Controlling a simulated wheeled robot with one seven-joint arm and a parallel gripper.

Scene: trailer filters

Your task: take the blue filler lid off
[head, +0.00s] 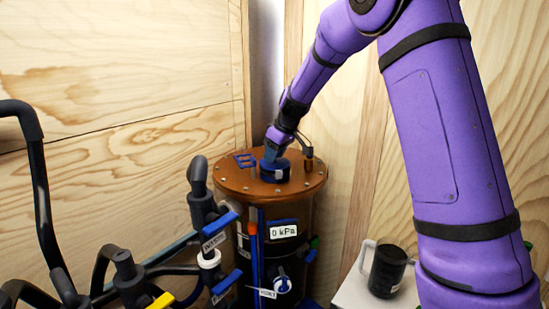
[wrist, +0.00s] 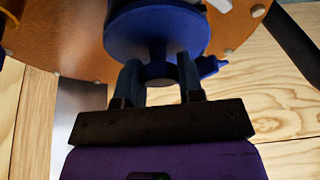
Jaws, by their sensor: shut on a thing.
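The blue filler lid (head: 274,170) sits on the brown round top (head: 232,179) of the filter tank. It also shows in the wrist view (wrist: 157,33) as a round blue cap with a narrower grip part and a small tab at the right. My gripper (head: 278,150) reaches down to the lid from above. In the wrist view, the two fingers of my gripper (wrist: 160,75) stand on either side of the lid's narrow part and are shut on it. Whether the lid is loose from the tank top cannot be told.
A gauge label (head: 284,231) reads 0 kPa on the tank front. Black pipes (head: 40,180) with blue-handled valves (head: 219,224) stand at the left. A dark jug (head: 386,271) stands on a white surface (head: 352,293) at the right. Plywood walls (head: 110,70) close in behind.

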